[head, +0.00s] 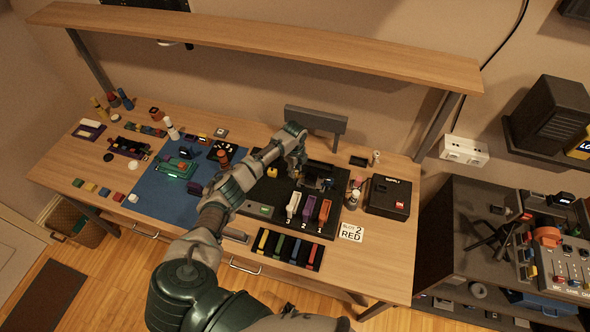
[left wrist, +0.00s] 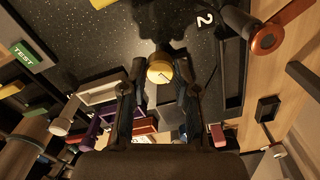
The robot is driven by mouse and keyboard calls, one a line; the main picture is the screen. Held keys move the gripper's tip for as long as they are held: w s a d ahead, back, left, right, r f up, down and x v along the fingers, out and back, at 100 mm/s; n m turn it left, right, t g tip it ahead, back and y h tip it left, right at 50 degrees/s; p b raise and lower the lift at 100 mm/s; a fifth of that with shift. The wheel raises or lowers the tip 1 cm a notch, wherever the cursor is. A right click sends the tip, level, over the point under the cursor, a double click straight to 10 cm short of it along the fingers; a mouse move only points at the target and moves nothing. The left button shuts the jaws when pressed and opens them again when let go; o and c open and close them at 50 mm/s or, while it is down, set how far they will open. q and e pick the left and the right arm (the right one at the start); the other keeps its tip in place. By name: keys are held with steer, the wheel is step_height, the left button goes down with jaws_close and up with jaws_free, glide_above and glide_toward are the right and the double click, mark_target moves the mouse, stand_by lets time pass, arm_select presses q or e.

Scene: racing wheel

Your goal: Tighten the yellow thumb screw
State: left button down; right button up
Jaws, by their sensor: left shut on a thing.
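The yellow thumb screw (left wrist: 160,68) shows its round face with a dark line across it in the left wrist view. It sits between the fingertips of my left gripper (left wrist: 163,82), which is shut on it. In the head view my left gripper (head: 318,184) is low over the black speckled board (head: 275,193), behind the white, purple and orange upright pieces. My right gripper is in neither view.
The white (head: 293,205), purple (head: 308,209) and orange (head: 324,212) pieces stand close in front of the gripper. A blue mat (head: 150,200) lies left. A shelf (head: 260,43) spans above the bench.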

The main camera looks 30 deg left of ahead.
mark_target(295, 170)
arm_select(q)
steer(key=shift+w+r+m, duration=0.1)
steer(key=shift+m, duration=0.85)
steer(key=shift+w+r+m, duration=0.1)
steer(key=shift+m, duration=0.85)
steer(key=c, duration=0.9)
jaws_free()
steer(key=shift+o, duration=0.2)
steer(key=shift+f, duration=0.15)
step_height(295, 170, up, 12)
